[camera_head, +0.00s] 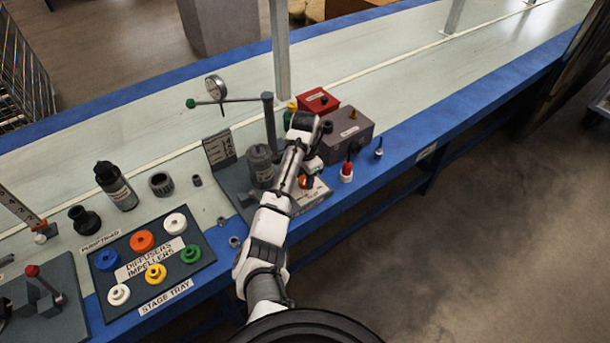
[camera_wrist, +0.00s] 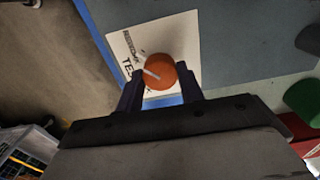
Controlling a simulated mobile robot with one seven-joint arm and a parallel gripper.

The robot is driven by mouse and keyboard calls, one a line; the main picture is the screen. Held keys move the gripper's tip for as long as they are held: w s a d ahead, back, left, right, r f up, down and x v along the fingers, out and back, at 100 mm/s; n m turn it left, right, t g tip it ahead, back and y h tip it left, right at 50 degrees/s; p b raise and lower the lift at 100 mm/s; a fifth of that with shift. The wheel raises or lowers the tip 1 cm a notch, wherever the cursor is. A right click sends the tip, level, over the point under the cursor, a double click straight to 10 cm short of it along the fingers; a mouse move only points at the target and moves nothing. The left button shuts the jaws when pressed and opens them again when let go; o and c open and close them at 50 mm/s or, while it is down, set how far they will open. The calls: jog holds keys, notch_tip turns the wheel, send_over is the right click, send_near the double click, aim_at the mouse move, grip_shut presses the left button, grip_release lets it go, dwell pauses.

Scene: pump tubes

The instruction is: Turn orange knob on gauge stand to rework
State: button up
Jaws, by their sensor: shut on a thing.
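The orange knob (camera_wrist: 160,71) sits on a white label plate (camera_wrist: 118,42) in the wrist view. The knob has a white pointer line on its left side; the plate's lettering is small and partly covered, so I cannot tell exactly which mark the line meets. My gripper (camera_wrist: 161,88) has one finger on each side of the knob and is shut on it. In the head view the knob (camera_head: 304,182) shows as a small orange patch beside my arm, at the front of the gauge stand (camera_head: 236,186). The stand carries a dial gauge (camera_head: 215,88) on a side arm.
A red box (camera_head: 318,100) and a grey box (camera_head: 350,138) stand right of the stand. A red-topped plug (camera_head: 347,170) stands near the blue front edge. A stage tray (camera_head: 107,278) with several coloured rings lies left. The bench behind is mostly clear.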

aim_at(305, 180)
jog(key=shift+m, duration=0.8)
jog(key=o, duration=1)
notch_tip(305, 180, up, 14)
jog(key=shift+f+p, duration=0.1)
jog(key=shift+p, duration=0.9)
